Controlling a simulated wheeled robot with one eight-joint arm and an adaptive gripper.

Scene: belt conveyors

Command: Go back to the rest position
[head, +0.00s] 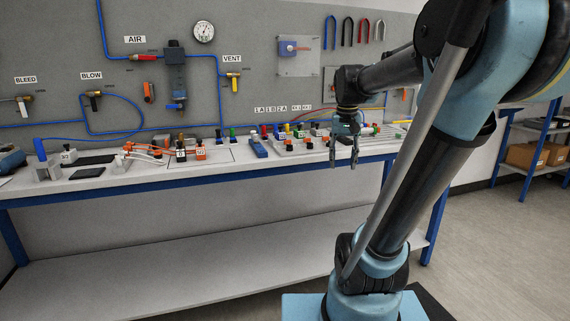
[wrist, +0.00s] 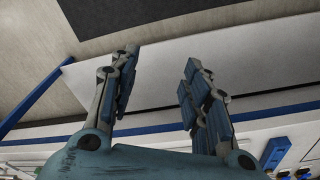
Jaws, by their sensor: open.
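My gripper (head: 344,152) hangs from my arm at the front edge of the workbench (head: 235,176), right of the picture's middle in the head view. Its fingers point down and stand apart with nothing between them. In the wrist view, my gripper (wrist: 158,85) also shows its two fingers spread and empty. The pale lower shelf (wrist: 225,62) and the blue bench edge (wrist: 258,115) lie behind the fingers there.
Small fittings and a blue block (head: 258,147) lie on the bench near my gripper. A grey wall panel (head: 255,90) carries a gauge (head: 203,32), valves and blue hoses. A rack with cardboard boxes (head: 525,155) stands at the right. The floor (head: 490,240) at right is clear.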

